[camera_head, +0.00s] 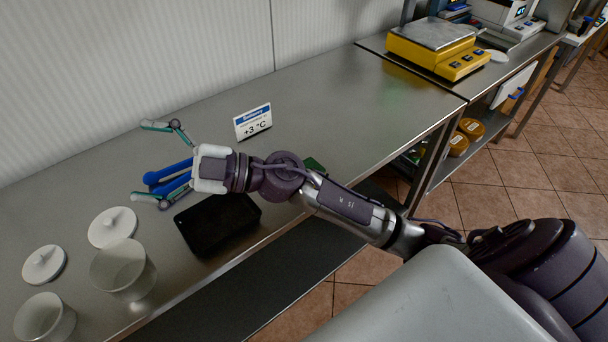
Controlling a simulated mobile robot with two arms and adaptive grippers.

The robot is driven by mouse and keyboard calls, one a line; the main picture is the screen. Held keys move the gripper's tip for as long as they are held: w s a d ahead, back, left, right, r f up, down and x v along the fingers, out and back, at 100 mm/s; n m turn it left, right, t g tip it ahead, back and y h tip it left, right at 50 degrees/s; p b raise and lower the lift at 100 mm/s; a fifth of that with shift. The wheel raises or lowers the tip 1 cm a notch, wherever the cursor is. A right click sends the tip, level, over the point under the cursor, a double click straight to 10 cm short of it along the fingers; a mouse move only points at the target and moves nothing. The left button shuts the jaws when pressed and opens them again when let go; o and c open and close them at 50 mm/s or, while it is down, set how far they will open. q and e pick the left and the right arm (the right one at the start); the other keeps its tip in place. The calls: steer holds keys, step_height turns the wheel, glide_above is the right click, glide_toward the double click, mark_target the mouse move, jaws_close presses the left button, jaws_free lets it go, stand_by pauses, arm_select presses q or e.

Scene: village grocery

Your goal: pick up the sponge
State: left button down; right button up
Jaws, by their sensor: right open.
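My right gripper (146,161) reaches in from the right over the steel counter, its two fingers spread wide and nothing between the tips that I can make out. A blue long-shaped object (168,172) lies by the fingers, partly hidden by the gripper. A small dark green item (314,165) shows just behind my right forearm near the counter's front edge; it may be the sponge, but the arm hides most of it. No other thing in view looks clearly like a sponge. My left gripper is not in view.
A black tray (215,222) lies under my right wrist. Two white lids (113,227) and two white tubs (123,268) stand at the left front. A +3 °C sign (253,122) and a yellow scale (437,45) stand farther back. The counter's middle (345,95) is clear.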

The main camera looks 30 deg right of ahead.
step_height(320, 180, down, 3)
steer(key=s+a+n+g+h, duration=0.1)
steer(key=a+n+g, duration=0.1)
steer(key=n+g, duration=0.25)
steer(key=m+g+h+p, duration=0.1)
steer(key=m+g+h, duration=0.5)
steer(key=h, duration=1.4)
glide_above(309, 163)
steer(key=s+a, duration=0.2)
steer(key=a, duration=0.1)
steer(key=shift+m+t, duration=0.45)
steer(key=f, duration=1.5)
steer(key=shift+d+f, duration=0.2)
steer(key=shift+f, duration=0.15)
step_height(309, 163, down, 5)
steer(key=shift+w+a+r+p, duration=0.1)
steer(key=shift+w+r+p, duration=0.1)
steer(key=shift+p, duration=0.8)
steer(key=shift+f, duration=0.55)
steer(key=c, duration=0.8)
